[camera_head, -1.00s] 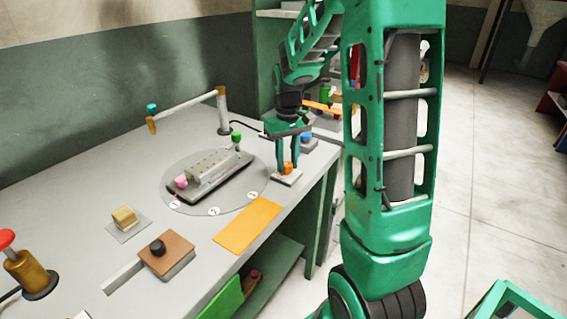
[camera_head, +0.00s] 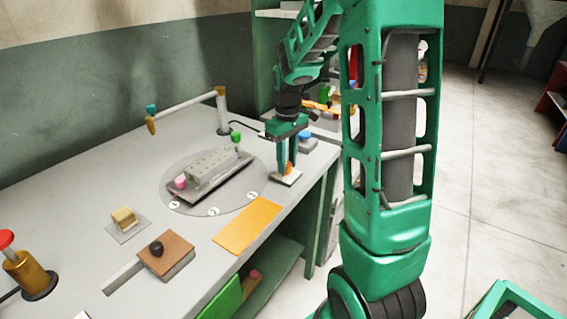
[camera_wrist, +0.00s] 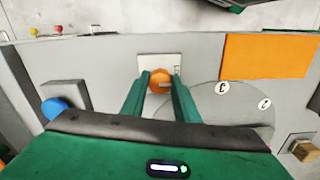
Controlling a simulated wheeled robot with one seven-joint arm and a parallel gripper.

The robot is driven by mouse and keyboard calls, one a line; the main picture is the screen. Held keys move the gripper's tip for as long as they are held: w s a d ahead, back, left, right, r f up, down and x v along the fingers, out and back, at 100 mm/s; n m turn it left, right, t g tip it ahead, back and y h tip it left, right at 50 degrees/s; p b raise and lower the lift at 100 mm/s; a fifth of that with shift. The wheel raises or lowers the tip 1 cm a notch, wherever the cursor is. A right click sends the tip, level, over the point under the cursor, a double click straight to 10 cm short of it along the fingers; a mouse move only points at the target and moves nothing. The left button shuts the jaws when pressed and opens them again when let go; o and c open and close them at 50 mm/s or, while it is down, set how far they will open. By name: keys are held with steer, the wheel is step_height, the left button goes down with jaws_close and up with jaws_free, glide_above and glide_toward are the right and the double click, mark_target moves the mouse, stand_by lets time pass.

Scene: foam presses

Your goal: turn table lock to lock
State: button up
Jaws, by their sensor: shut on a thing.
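An orange knob (camera_head: 289,168), which I take for the table lock, sits on a small white plate (camera_head: 287,179) at the bench's right edge. In the wrist view the same orange knob (camera_wrist: 160,83) shows between my two green fingers, with the white plate (camera_wrist: 150,63) behind it. My gripper (camera_head: 288,163) is over the plate from above and shut on the knob.
A blue button (camera_head: 305,135) stands close behind my gripper. An orange mat (camera_head: 247,225) lies in front of the turntable. A brown block with a black knob (camera_head: 157,249), a yellow sponge (camera_head: 123,216) and a jointed rail (camera_head: 187,104) are further left.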

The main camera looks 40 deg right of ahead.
steer(key=shift+w+r, duration=0.1)
steer(key=shift+w, duration=0.1)
steer(key=o, duration=0.8)
steer(key=shift+o, duration=1.3)
steer(key=shift+s, duration=0.1)
step_height(320, 180, up, 11)
steer(key=shift+f, duration=0.2)
steer(key=s+a+f+m, duration=0.1)
steer(key=s+f+m, duration=0.1)
steer(key=s, duration=0.7)
steer(key=s+a+f+m, duration=0.1)
steer(key=s+f+m, duration=0.1)
steer(key=s, duration=0.7)
steer(key=s+a+f+m, duration=0.2)
steer(key=s+m, duration=0.2)
steer(key=s, duration=0.5)
